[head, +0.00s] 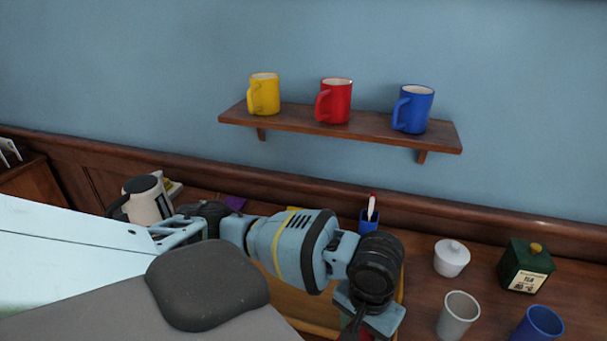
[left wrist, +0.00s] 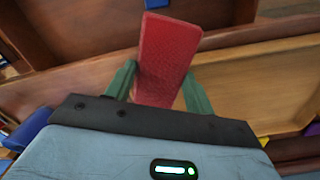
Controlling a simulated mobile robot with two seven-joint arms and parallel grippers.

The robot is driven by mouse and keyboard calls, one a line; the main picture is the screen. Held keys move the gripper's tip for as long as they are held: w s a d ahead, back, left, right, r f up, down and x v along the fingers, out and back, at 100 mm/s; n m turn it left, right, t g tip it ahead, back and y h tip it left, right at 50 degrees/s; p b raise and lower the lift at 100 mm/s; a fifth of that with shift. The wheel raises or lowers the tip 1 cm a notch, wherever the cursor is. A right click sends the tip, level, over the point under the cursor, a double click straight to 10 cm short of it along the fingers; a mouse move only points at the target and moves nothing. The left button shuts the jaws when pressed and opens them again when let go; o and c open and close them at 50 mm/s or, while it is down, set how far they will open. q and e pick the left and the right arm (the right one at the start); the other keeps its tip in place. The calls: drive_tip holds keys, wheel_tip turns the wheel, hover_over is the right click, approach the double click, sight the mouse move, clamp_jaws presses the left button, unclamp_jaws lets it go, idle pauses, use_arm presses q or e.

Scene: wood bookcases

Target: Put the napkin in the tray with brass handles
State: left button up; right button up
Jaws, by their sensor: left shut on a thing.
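The napkin (left wrist: 170,50) is a red folded piece. In the left wrist view it stands between the two green fingers of my left gripper (left wrist: 158,82), which is shut on it. A wooden tray or box with a light floor (left wrist: 250,85) and brown walls lies beyond and below the napkin. In the head view a tan wooden part (head: 290,297) shows behind and below my left arm, mostly hidden by it. I cannot make out brass handles in either view. My left gripper's fingers are largely hidden at the bottom edge of the head view. My right gripper is not in view.
A blue holder (head: 369,221) and a kettle (head: 148,200) are behind my arm. Mugs sit on a wall shelf (head: 300,119).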

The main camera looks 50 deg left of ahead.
use_arm(q)
drive_tip(key=shift+s+a+f+n+p, duration=0.25)
drive_tip(key=shift+s+f+n+p, duration=0.05)
drive_tip(key=shift+f, duration=0.05)
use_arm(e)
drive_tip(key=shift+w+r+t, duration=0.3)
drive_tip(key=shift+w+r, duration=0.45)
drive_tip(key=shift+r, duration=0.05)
